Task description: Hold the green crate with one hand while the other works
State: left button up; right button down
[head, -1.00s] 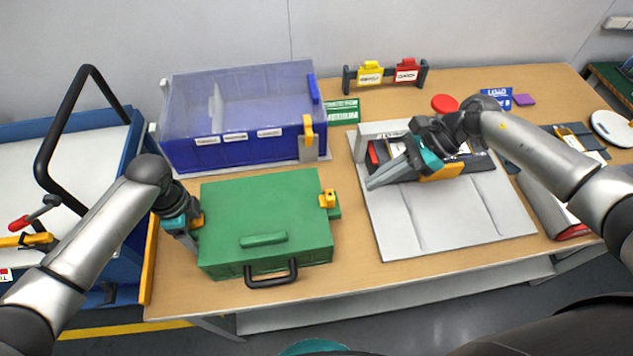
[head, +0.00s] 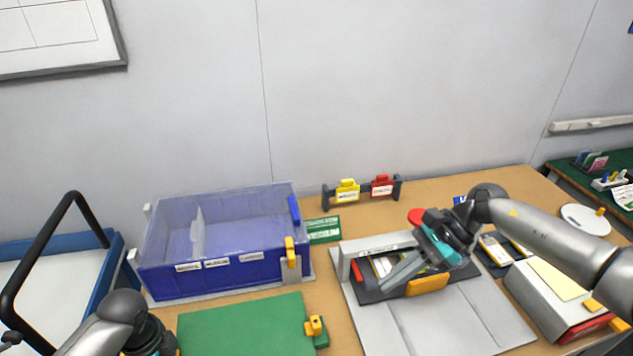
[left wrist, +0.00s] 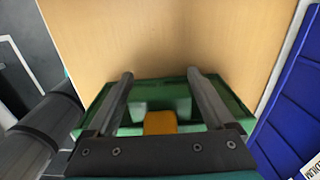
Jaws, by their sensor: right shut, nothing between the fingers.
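The green crate (head: 240,325) lies at the front left of the table with its lid shut. The head view cuts off its front. A yellow latch (head: 314,325) sits on its right side. The left wrist view shows a side of the crate (left wrist: 238,104) with an orange latch (left wrist: 160,122). My left gripper (left wrist: 161,76) is open, its fingers apart on either side of that latch. Its fingertips are outside the head view. My right gripper (head: 386,284) is shut and empty, over the dark tray area of the grey fixture (head: 440,325).
A clear-lidded blue bin (head: 215,278) stands behind the crate. A rack with yellow (head: 346,190) and red (head: 382,185) tags stands at the back. A white box (head: 545,298) is at the right. Bare tabletop shows between crate and fixture.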

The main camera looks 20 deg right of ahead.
pick_arm(q)
jog(key=shift+o, duration=0.8)
